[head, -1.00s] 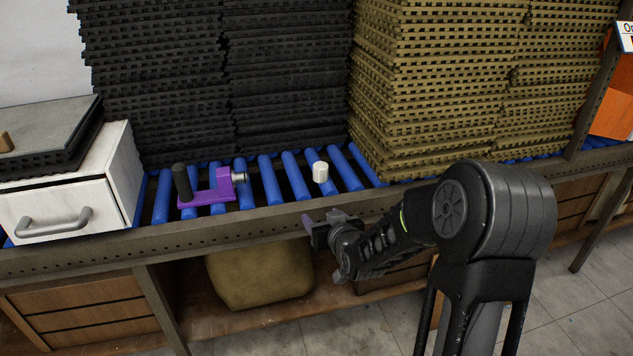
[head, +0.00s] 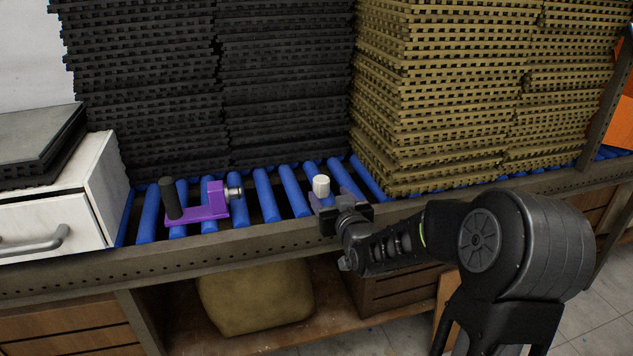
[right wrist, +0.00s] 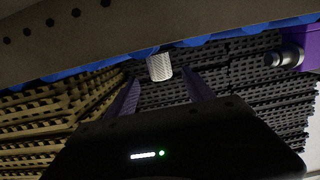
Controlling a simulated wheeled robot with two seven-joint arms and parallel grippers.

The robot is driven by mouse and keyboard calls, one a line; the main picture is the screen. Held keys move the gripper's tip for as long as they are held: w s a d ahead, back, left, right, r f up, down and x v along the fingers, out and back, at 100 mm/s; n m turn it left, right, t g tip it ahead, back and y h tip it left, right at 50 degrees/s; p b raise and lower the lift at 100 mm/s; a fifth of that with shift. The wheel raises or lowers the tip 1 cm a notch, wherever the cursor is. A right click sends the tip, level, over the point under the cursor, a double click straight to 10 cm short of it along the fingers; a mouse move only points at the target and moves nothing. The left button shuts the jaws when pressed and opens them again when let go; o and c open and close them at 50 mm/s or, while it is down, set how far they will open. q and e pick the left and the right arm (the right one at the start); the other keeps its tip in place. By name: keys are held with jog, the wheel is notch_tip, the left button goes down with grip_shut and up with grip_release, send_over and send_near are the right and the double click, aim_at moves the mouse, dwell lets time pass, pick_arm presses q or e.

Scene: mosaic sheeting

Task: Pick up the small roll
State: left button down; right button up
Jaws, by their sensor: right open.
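The small roll (head: 321,186) is white and stands upright on the blue rollers of the conveyor. My right gripper (head: 331,196) is open at the front edge of the conveyor, with its fingers pointing at the roll. In the right wrist view, the roll (right wrist: 160,66) shows a fine textured side and appears between and just beyond the two purple fingertips (right wrist: 162,78). I cannot tell whether either finger touches it. The roll's lower part is partly hidden by the gripper in the head view. My left gripper is not in view.
A purple tool with a black handle (head: 206,206) lies on the rollers to the left. Black mat stacks (head: 285,80) and tan mat stacks (head: 440,90) stand behind. The conveyor's metal front rail (head: 190,250) runs below the gripper. A white drawer unit (head: 45,215) stands at far left.

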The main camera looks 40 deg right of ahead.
aim_at(324, 186)
jog(key=shift+s+a+r, duration=0.1)
jog(key=shift+s+r, duration=0.1)
jog(key=shift+s, duration=0.1)
jog(key=shift+x, duration=1.4)
jog(key=shift+r+b+x, duration=0.2)
jog(key=shift+b+x, duration=0.2)
jog(key=shift+x, duration=2.2)
grip_shut()
